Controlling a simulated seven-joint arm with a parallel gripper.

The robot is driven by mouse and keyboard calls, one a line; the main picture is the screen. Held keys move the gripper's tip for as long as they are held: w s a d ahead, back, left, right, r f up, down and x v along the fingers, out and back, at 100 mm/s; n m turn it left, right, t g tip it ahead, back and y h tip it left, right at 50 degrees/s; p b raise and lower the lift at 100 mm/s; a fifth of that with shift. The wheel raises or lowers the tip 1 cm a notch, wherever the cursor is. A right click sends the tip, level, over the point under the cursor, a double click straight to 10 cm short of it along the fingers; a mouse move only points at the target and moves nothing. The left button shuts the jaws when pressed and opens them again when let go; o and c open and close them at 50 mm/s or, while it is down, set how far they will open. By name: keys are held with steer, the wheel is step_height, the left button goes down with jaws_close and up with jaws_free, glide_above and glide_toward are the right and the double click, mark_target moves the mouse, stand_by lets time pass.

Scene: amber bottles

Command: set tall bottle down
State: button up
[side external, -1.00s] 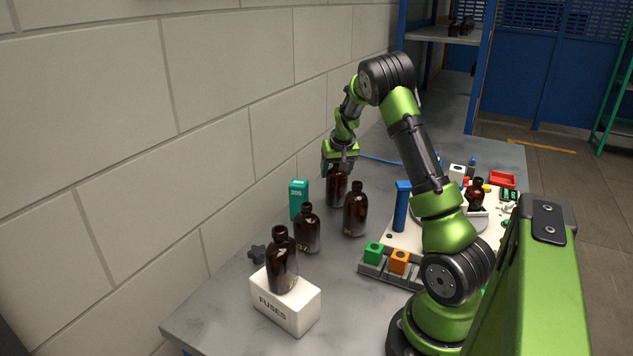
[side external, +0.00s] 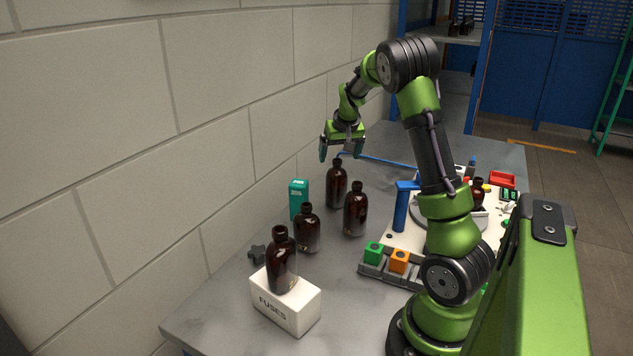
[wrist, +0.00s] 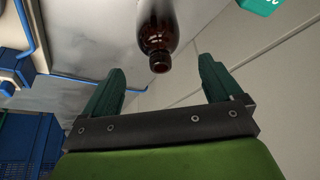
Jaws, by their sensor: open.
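A tall amber bottle (side external: 336,187) stands upright on the grey bench, at the back of a group of bottles. My gripper (side external: 341,152) is open and empty just above its neck. In the wrist view the same bottle (wrist: 158,35) shows with its open mouth toward my gripper (wrist: 160,85), ahead of the spread fingers and apart from them. Two more amber bottles stand on the bench, one at the right (side external: 355,209) and one in front (side external: 307,230). Another bottle (side external: 282,262) stands on the white FUSES box (side external: 287,308).
At the right is a white fixture board with a blue post (side external: 401,207), a green block (side external: 374,252) and an orange block (side external: 399,260). Bare bench (side external: 215,318) lies front left.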

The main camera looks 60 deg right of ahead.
steer(key=s+a+r+n+t+y, duration=0.15)
steer(key=a+r, duration=0.35)
steer(key=a, duration=0.7)
steer(key=s+a+r+n+t+y, duration=0.15)
steer(key=a+r, duration=0.35)
steer(key=a, duration=0.8)
steer(key=s+a+n+y, duration=0.1)
steer(key=s+a, duration=0.3)
steer(key=a, duration=0.3)
steer(key=s+a+f+n+t+y, duration=0.1)
steer(key=s+a+n, duration=0.1)
steer(key=s+a, duration=0.3)
steer(key=a, duration=0.2)
steer(key=shift+a+y, duration=0.3)
